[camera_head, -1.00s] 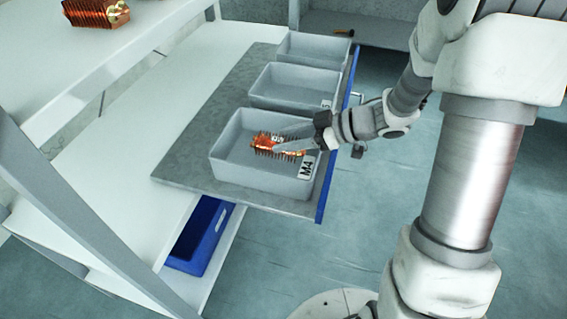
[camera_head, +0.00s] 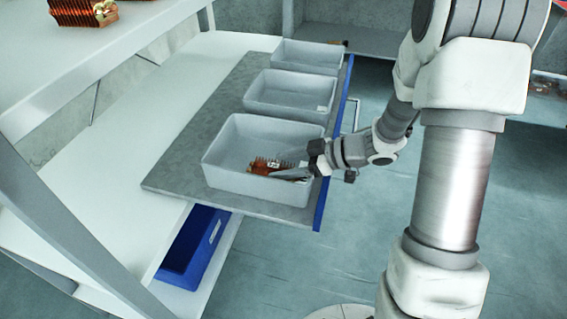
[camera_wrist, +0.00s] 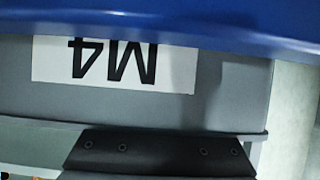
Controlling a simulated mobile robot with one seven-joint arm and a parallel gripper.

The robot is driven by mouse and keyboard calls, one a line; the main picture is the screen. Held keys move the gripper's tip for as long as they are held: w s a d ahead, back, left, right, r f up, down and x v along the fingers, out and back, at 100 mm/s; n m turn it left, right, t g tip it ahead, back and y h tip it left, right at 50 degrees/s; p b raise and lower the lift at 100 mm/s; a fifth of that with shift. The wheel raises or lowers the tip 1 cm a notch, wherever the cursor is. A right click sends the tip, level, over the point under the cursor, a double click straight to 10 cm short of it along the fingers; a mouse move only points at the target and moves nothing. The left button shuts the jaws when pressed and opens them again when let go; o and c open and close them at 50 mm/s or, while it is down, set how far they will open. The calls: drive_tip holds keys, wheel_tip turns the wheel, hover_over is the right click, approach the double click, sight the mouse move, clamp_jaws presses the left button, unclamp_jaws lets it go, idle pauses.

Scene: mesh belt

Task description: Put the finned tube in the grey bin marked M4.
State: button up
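The copper-coloured finned tube (camera_head: 264,163) is inside the nearest grey bin (camera_head: 240,180), low and towards its right side, in the head view. The near wall hides its lower part, so I cannot tell whether it touches the floor. My gripper (camera_head: 286,173) reaches over the bin's right wall, its grey fingers shut on the tube. In the wrist view the bin's outer wall carries a white M4 label (camera_wrist: 110,63), seen upside down. Only tiny orange specks show at that view's lower left corner.
Two more grey bins (camera_head: 290,98) (camera_head: 308,57) stand behind on the grey board (camera_head: 170,178), which has a blue edge. A blue bin (camera_head: 192,250) is on the shelf below. Another copper finned part (camera_head: 80,12) lies on the upper shelf.

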drive_tip(key=shift+o, duration=0.6)
